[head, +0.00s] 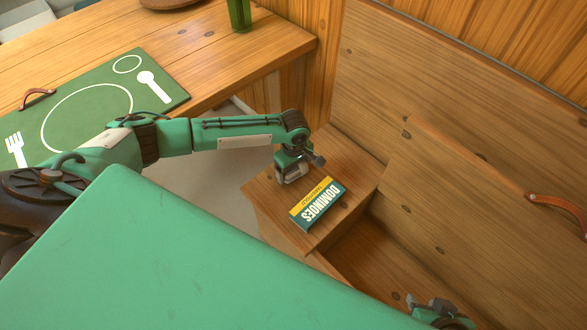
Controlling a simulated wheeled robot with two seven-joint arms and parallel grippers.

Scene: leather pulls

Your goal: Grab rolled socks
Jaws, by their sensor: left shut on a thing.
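My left gripper (296,172) points down at the wooden ledge, just behind the dominoes box. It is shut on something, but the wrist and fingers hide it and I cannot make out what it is. No rolled socks can be clearly picked out in the head view. My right gripper (437,306) shows only in part at the bottom edge, low by the open wooden compartment (365,255). My green body covers the rest of that arm, and I cannot tell whether its fingers are open.
A green and yellow dominoes box (318,203) lies on the wooden ledge (350,160). A wooden panel with a leather pull (558,208) stands on the right. A table (210,40) at upper left holds a green placemat (155,70) and a green glass (239,14).

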